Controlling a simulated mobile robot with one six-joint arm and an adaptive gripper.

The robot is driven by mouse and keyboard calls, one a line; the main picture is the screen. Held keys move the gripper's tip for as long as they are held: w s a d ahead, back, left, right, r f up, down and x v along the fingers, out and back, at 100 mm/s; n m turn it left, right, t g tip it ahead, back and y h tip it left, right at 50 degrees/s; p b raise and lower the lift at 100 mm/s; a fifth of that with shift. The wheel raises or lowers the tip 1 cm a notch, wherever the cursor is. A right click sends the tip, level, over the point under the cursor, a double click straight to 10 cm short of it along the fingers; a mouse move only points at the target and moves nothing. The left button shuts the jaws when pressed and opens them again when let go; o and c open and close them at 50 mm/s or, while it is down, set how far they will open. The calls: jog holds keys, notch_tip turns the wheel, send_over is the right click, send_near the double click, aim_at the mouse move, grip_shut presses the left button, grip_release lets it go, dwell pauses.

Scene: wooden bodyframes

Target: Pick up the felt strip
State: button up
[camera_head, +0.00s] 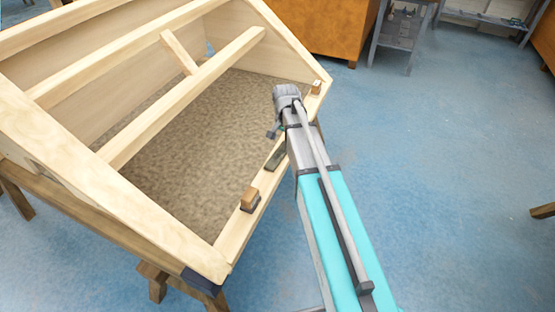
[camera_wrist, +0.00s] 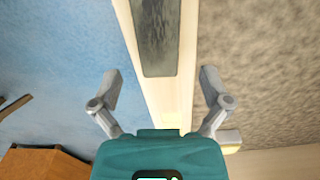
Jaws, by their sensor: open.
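A dark grey-green strip, which I take to be the felt strip (camera_head: 276,156), lies on the pale wooden front rail (camera_head: 258,212) of the body frame. In the wrist view the strip (camera_wrist: 158,38) runs lengthwise along the rail, its near end close to the fingertip line. My gripper (camera_wrist: 160,80) is open and empty, with one finger on either side of the rail. In the head view my gripper (camera_head: 274,132) is above the rail just beyond the strip, partly hidden by my arm. I cannot tell its exact height.
A brown block (camera_head: 249,197) on a dark base sits nearer on the rail, and a small block (camera_head: 316,86) sits at its far end. Brown mottled panel (camera_head: 190,145) fills the frame's inside. An orange cabinet (camera_head: 325,25) stands behind.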

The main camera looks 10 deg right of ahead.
jog(key=shift+f+b, duration=1)
jog(key=shift+f, duration=0.25)
jog(key=c, duration=0.9)
